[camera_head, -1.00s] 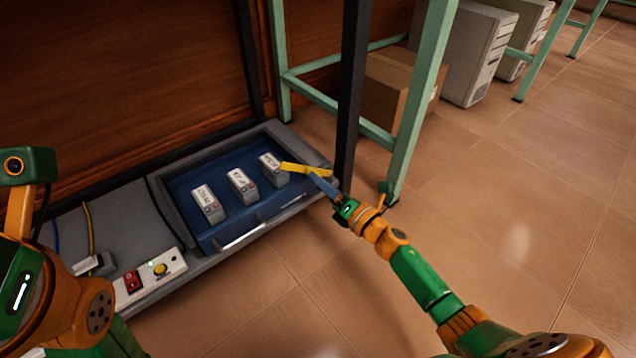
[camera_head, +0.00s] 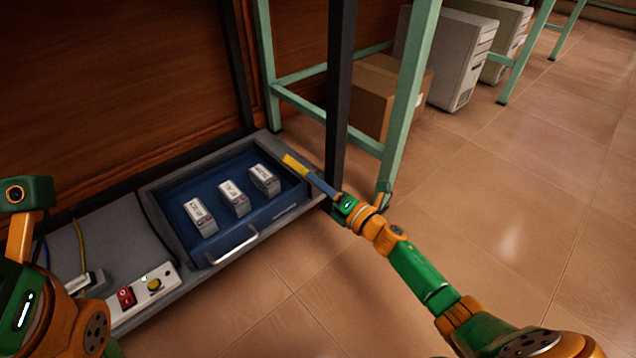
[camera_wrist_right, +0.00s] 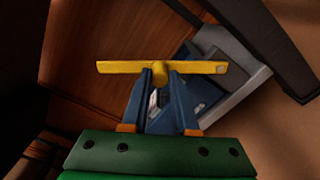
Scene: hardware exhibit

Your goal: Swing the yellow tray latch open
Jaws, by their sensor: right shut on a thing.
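The yellow tray latch (camera_head: 295,165) is a flat bar at the right corner of the blue tray (camera_head: 188,232). It points up and left, along the tray's right edge rather than across the batteries. My right gripper (camera_head: 312,180) is shut on the latch. In the right wrist view the latch (camera_wrist_right: 120,67) lies crosswise at the tips of the blue fingers (camera_wrist_right: 160,78), with its round middle between them. The tray holds white-grey batteries (camera_head: 235,198) in a row and has a metal handle (camera_head: 234,246) in front. My left arm shows at the left edge; its gripper is out of view.
A control panel with a red switch (camera_head: 126,297) and a yellow knob (camera_head: 155,284) lies left of the tray. A dark post (camera_head: 340,95) and a green table leg (camera_head: 408,100) stand close behind my right gripper. Open tiled floor (camera_head: 480,240) lies to the right.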

